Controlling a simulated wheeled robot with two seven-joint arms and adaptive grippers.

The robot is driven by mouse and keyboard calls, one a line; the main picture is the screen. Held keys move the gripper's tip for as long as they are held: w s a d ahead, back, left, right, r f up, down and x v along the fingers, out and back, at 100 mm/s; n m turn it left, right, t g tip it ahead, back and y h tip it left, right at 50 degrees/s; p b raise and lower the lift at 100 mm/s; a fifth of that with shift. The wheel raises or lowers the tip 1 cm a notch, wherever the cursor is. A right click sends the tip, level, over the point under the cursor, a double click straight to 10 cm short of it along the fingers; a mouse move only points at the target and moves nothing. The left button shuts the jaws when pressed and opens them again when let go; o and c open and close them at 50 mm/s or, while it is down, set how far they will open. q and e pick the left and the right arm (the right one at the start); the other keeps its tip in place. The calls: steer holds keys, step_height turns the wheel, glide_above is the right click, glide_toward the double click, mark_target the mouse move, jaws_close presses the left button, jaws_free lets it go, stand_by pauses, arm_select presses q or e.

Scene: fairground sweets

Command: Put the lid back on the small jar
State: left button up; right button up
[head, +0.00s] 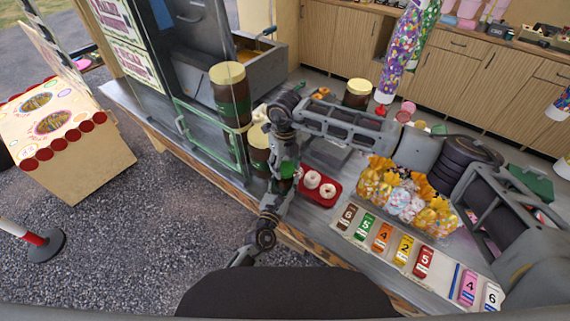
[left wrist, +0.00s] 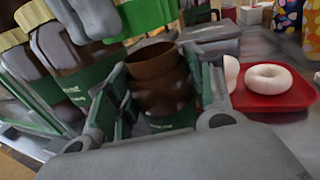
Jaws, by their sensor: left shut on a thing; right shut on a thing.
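The small jar (left wrist: 160,82) is brown with a green label and has an open top in the left wrist view. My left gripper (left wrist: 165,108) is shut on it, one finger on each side. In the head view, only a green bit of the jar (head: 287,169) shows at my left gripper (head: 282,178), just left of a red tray. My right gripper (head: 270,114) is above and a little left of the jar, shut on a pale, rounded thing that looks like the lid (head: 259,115). The lid is apart from the jar. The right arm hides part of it.
The red tray (head: 309,198) with white doughnuts is close right of the jar. A tall gold-lidded jar (head: 231,100) and a shorter one (head: 258,155) stand close left. Another jar (head: 357,95) stands behind. Sweet bags (head: 405,195) and price cards (head: 382,238) fill the right.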

mark_target(286, 184)
steer(key=shift+f, duration=0.1)
steer(key=shift+f, duration=0.85)
steer(key=shift+f, duration=0.55)
stand_by(0.8)
steer(key=shift+f, duration=0.2)
steer(key=shift+c, duration=1.1)
steer(key=shift+s+d+f, duration=0.1)
steer(key=shift+f, duration=0.1)
steer(key=shift+r, duration=0.6)
stand_by(0.6)
steer(key=shift+f, duration=0.85)
stand_by(0.6)
steer(key=shift+o, duration=0.3)
steer(key=shift+d+f, duration=0.1)
steer(key=o, duration=0.3)
